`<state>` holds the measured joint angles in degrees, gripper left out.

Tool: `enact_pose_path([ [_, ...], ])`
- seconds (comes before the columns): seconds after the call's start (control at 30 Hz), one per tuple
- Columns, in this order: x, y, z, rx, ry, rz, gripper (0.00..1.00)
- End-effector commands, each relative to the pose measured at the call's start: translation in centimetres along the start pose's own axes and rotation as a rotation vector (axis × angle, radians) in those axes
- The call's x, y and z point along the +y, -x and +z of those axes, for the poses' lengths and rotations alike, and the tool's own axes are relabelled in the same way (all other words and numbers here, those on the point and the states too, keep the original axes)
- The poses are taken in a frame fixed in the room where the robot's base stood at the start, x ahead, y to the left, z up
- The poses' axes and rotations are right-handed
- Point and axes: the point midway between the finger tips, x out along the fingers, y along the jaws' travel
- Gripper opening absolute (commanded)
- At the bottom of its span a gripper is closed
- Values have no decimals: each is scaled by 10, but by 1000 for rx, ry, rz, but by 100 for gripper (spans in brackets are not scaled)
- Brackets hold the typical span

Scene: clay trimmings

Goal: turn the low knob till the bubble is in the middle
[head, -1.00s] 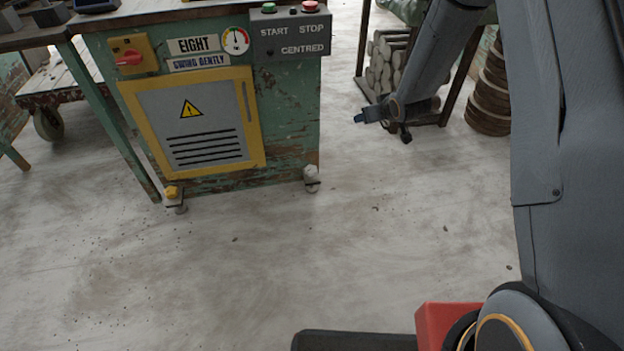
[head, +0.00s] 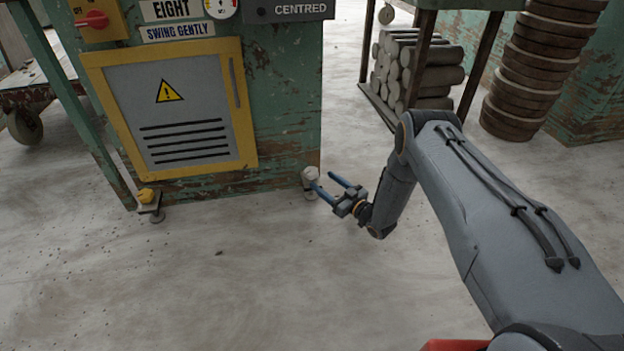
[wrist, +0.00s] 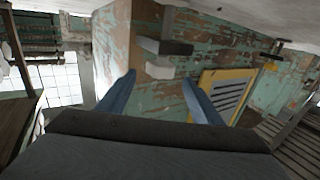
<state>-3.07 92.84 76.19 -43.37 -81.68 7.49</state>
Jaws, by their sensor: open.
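The machine's pale grey low knob (head: 310,174) sits on the foot at its right front corner. A yellow low knob (head: 147,195) is on the left front foot. My gripper (head: 325,180) is open and low over the floor, its blue fingertips close to the pale knob. One fingertip overlaps the knob in the head view; I cannot tell if they touch. In the wrist view, the pale knob (wrist: 160,68) shows ahead, between the two fingers, below a dark bracket. No bubble or level is visible in either view.
The green machine (head: 290,100) has a yellow-framed door (head: 180,105) and a red switch (head: 95,20). A rack of clay rolls (head: 425,70) and a stack of brown discs (head: 535,65) stand behind my arm. The floor in front (head: 220,280) is clear.

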Motion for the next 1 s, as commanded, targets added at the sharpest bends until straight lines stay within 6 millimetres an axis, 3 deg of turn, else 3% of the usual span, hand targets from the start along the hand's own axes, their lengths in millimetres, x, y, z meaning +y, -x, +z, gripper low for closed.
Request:
enact_pose_path([
  [0.53,-1,-68,3,7,1,-5,60],
  [0.97,-2,-77,1,6,-1,-3,60],
  [1.0,-1,-77,1,6,0,-3,53],
])
